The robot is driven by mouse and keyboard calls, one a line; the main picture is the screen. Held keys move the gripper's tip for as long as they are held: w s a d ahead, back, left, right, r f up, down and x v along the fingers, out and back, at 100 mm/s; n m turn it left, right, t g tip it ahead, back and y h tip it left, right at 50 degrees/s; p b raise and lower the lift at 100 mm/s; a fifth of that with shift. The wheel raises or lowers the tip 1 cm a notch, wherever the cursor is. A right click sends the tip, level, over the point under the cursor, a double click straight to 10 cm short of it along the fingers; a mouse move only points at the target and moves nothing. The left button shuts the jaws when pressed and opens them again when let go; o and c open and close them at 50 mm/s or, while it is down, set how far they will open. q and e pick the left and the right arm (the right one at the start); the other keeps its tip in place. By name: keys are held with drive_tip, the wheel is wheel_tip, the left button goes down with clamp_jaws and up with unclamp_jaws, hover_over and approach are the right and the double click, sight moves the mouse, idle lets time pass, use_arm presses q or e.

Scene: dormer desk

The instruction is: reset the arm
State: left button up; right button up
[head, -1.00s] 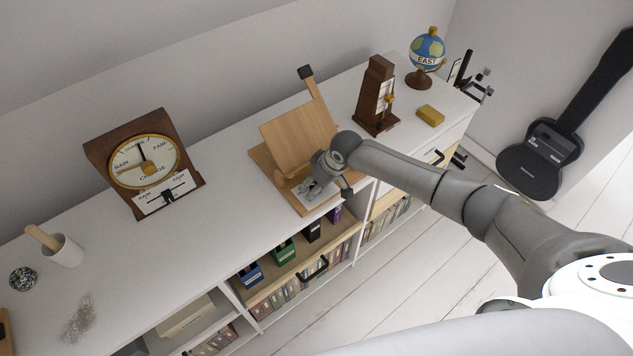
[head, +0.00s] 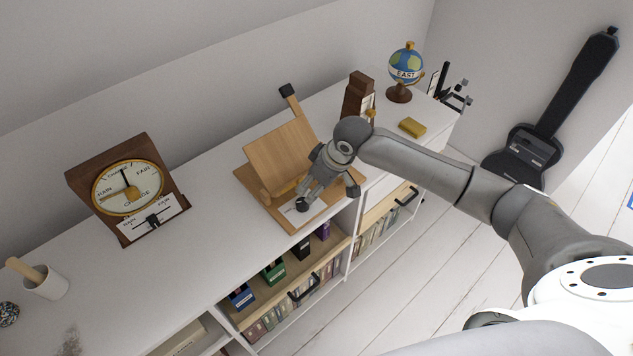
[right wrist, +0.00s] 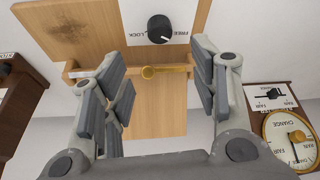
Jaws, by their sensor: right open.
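My right arm comes in from the right in the head view. Its gripper (head: 312,194) hangs over the front of a wooden stand with a tilted board (head: 283,155). In the right wrist view the right gripper (right wrist: 155,75) is open, its grey fingers apart with nothing held. The black knob also shows in the head view (head: 302,204), below the fingers. My left gripper is not in view.
A weather dial (head: 128,188) stands left of the stand. A dark wooden metronome-like box (head: 358,96), a yellow block (head: 412,128) and a globe (head: 405,65) stand to the right. A white cup (head: 47,283) is at far left.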

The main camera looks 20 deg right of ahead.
drive_tip(key=shift+s+r, duration=0.1)
drive_tip(key=shift+r, duration=0.15)
idle(0.3)
